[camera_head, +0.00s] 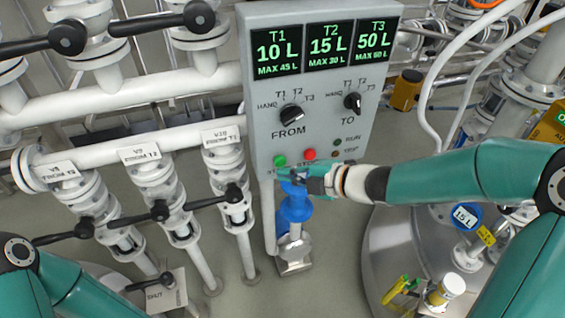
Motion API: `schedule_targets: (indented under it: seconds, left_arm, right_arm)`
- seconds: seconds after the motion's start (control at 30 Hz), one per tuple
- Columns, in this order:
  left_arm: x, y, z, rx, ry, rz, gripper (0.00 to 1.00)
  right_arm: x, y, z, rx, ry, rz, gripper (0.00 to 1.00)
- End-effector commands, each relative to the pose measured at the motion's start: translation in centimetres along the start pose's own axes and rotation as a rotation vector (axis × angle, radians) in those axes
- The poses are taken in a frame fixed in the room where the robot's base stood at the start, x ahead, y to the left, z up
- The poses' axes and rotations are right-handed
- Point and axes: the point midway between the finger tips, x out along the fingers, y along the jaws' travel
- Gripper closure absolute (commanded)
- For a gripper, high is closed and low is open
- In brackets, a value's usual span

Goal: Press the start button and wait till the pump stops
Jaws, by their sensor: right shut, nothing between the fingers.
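The grey control panel (320,75) hangs in the middle, with green start button (280,160) and red stop button (309,154) near its lower edge. My right gripper (287,178) is shut and empty, its tips just below the green button; whether they touch it I cannot tell. It covers part of the label under the buttons. A blue pump-like unit (296,206) stands below the panel, partly behind the gripper. The run lamp (338,142) is dull green. Of my left arm only teal links show at lower left; its gripper is out of view.
The displays (326,46) read T1 10 L, T2 15 L, T3 50 L. FROM knob (291,115) and TO knob (353,101) sit below. White pipes and valves with black levers (158,211) crowd the left. A large steel tank (385,262) stands at right.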

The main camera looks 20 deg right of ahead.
Motion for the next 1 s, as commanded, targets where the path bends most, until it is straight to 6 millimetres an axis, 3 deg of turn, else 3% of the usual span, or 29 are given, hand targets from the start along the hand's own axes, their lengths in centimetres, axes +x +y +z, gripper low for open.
schedule_targets:
  seconds: [1.0]
  left_arm:
    - [-0.26,0.09,0.00,0.000,0.000,0.000,0.23]
  right_arm:
    - [0.47,0.52,0.39,0.000,-0.001,0.000,1.00]
